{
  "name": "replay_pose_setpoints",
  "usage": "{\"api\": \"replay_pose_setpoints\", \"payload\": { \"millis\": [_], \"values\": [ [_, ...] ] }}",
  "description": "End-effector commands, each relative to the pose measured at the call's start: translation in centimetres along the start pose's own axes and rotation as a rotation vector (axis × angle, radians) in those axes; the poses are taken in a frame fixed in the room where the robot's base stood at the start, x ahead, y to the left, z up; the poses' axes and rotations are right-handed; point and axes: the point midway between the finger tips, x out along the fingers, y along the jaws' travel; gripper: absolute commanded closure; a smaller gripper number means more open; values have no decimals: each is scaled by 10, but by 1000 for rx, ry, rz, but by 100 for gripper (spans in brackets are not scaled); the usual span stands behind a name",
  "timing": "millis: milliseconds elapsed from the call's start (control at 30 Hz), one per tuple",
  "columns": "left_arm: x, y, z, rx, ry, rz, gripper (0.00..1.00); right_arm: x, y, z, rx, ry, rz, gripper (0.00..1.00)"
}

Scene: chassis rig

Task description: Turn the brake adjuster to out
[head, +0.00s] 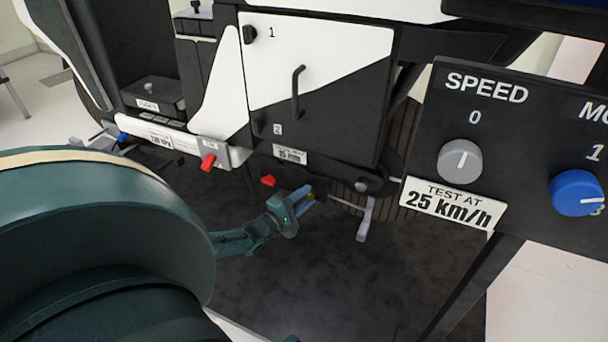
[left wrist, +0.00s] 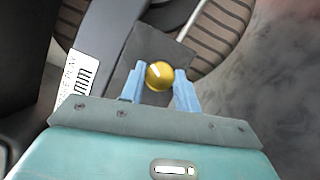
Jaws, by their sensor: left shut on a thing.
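The brake adjuster appears to be the round yellow knob (left wrist: 159,75) in the left wrist view, beside a white label (left wrist: 76,80) whose readable part ends in "PLAY". My left gripper (head: 304,198) is low in front of the chassis in the head view. Its two blue fingers (left wrist: 160,88) stand on either side of the knob and are shut on it. The knob's setting cannot be read. In the head view the fingers mostly hide the knob. The label (head: 289,154) also shows there, above the gripper. My right gripper is not in view.
A grey lever (head: 365,220) hangs right of the gripper. Red handles (head: 208,162) and (head: 268,180) sit at the left. A panel with a grey speed knob (head: 460,161) and a blue knob (head: 577,193) stands close at the right. The dark floor mat (head: 330,275) is clear.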

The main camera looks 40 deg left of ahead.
Motion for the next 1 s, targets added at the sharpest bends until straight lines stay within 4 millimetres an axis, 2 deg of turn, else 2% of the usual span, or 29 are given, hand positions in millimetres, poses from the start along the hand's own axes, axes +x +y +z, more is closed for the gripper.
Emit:
{"api": "replay_pose_setpoints", "payload": {
  "millis": [400,700,1000],
  "values": [
    [0,-2,-1,-289,7,119,91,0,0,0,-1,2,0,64],
    [1,-2,-1,-377,7,155,91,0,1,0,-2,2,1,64],
    [0,-2,-1,-395,6,161,91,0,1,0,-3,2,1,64]
  ]
}}
